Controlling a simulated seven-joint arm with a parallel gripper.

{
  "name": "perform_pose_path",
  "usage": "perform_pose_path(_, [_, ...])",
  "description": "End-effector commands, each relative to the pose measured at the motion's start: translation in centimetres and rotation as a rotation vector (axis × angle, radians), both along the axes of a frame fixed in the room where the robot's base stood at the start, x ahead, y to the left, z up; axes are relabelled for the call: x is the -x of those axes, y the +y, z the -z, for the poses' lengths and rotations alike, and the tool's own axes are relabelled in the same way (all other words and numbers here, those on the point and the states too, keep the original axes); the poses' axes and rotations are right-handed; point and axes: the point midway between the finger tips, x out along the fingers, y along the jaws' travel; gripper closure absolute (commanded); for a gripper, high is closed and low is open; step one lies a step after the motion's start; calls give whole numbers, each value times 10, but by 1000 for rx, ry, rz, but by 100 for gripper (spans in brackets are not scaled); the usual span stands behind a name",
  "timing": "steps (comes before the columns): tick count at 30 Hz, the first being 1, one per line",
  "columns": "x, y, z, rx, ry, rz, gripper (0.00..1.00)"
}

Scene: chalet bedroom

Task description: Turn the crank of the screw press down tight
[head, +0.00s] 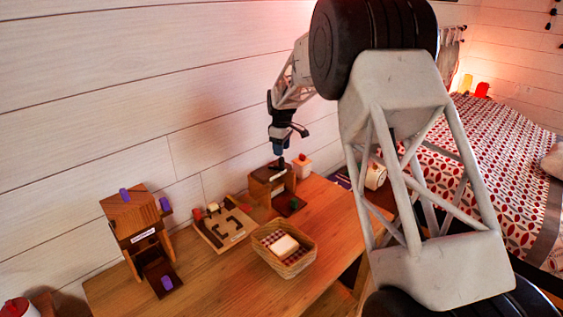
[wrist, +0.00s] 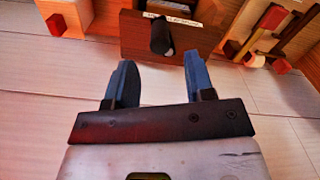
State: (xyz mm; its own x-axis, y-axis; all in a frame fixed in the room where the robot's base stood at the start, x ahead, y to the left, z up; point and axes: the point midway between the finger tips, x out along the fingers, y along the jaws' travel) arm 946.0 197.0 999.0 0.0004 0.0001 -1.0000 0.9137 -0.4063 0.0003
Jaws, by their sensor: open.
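The screw press is a brown wooden frame (head: 259,190) with a white label, standing against the wall near the far end of the table. My gripper (head: 281,152) is above the press. The wrist view shows its two blue fingers (wrist: 159,60) apart, with nothing between them. The peg is just beyond the fingertips, seen between them; contact is not visible. The crank's arm and screw are hard to make out.
The front table (head: 215,290) is bare.

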Motion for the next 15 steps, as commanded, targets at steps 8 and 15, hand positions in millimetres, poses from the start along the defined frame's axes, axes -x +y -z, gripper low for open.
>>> perform_pose_path(8, [0,0,0,0,0,342,51])
perform_pose_path(15, [0,0,0,0,0,689,51])
